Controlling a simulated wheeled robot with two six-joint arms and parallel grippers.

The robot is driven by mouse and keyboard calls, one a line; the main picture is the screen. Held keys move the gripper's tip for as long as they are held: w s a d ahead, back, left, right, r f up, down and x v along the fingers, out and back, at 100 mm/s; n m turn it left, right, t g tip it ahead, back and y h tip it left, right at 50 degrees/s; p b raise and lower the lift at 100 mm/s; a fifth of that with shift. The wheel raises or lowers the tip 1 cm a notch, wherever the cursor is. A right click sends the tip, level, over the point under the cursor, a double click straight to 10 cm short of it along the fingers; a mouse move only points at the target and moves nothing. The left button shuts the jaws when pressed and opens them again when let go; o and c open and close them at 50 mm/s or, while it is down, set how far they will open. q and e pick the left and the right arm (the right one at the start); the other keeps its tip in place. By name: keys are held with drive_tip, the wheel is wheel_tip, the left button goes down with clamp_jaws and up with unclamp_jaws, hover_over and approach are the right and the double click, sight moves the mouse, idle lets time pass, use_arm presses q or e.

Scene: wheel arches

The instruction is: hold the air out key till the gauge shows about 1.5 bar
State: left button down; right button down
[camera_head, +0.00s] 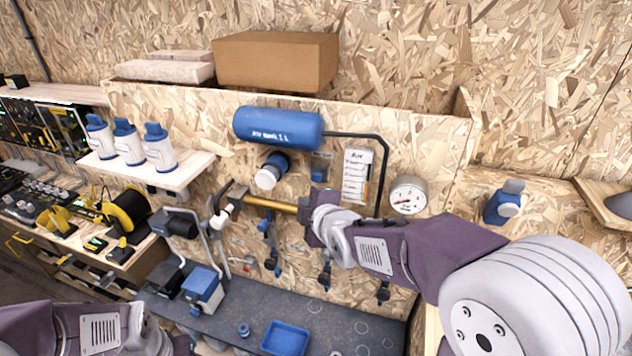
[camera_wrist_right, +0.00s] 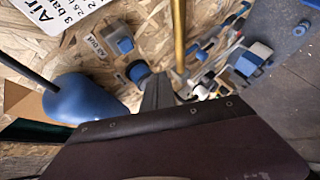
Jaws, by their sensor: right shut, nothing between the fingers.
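The air out key is a small blue key (camera_head: 318,173) on the board below the blue air tank (camera_head: 278,126). In the wrist view the blue key (camera_wrist_right: 122,45) sits beside its "Air out" label (camera_wrist_right: 92,46). The round white gauge (camera_head: 408,196) hangs right of the key; its needle is too small to read. My right gripper (camera_head: 306,209) is shut and empty, in front of the board and below the key in the head view. In the wrist view its grey fingers (camera_wrist_right: 157,88) are apart from the key. Only part of my left arm shows, lower left; its gripper is out of frame.
A brass rod (camera_head: 270,203) runs across the board near my right gripper. The air card (camera_head: 356,177) hangs between key and gauge. A blue tray (camera_head: 286,338) lies on the dark bench below.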

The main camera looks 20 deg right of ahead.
sight(317, 178)
drive_tip(key=w+d+p, duration=0.3)
drive_tip(key=w, duration=0.2)
drive_tip(key=shift+w+d, duration=0.2)
drive_tip(key=shift+d, duration=0.15)
drive_tip(key=shift+w+d, duration=0.1)
drive_tip(key=shift+w, duration=0.05)
idle(1.7)
drive_tip(key=shift+w+d, duration=0.15)
drive_tip(key=shift+w, duration=0.1)
drive_tip(key=shift+w+d, duration=0.25)
drive_tip(key=shift+w, duration=0.15)
idle(2.6)
idle(0.5)
drive_tip(key=shift+s+a+b, duration=0.5)
drive_tip(key=shift+s+b, duration=0.15)
drive_tip(key=shift+s, duration=0.1)
